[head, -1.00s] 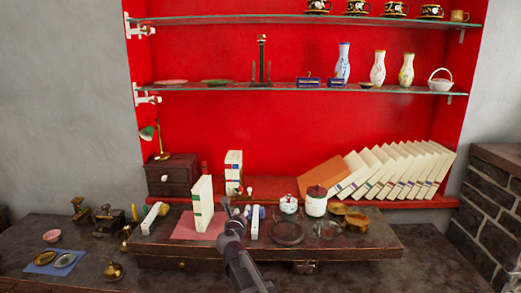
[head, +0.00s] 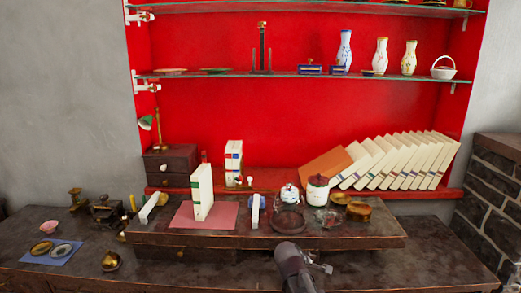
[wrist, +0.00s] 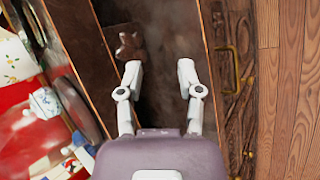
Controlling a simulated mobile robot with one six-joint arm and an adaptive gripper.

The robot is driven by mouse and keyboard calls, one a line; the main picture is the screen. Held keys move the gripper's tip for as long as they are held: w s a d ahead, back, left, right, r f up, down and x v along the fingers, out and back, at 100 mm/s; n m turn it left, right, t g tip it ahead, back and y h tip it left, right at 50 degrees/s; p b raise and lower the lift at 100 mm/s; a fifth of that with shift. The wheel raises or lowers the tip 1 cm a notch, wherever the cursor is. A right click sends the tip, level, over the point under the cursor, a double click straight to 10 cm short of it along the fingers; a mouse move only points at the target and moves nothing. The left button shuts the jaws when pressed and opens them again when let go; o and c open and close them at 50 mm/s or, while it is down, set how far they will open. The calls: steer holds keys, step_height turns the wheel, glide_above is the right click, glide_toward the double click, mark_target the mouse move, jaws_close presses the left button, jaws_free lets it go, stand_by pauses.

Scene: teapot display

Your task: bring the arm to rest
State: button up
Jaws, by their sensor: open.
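My gripper (wrist: 160,70) is open in the wrist view, its two grey fingers apart with nothing between them. Beyond the fingers is a dark brown wooden surface with a small knob-like brown piece. In the head view, part of my arm (head: 296,266) shows at the bottom, in front of the raised dark wooden stand (head: 350,243). The fingertips cannot be made out clearly there.
White books (head: 400,160) lean on the red shelf. The wrist view shows plank floor (wrist: 287,90) at right.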

steer(key=s+d+f+m+g+y+b, duration=0.1)
steer(key=s+f+m+g+y, duration=0.25)
steer(key=s+m, duration=0.4)
steer(key=s+d+f+m+g+y+b, duration=0.1)
steer(key=s+f+m+g+y+b, duration=0.2)
steer(key=s+m, duration=0.4)
step_height(320, 180, up, 16)
steer(key=n+h+p, duration=0.1)
steer(key=p, duration=1.7)
steer(key=shift+s+a+f, duration=0.15)
steer(key=shift+a+f, duration=0.1)
steer(key=shift+a, duration=0.1)
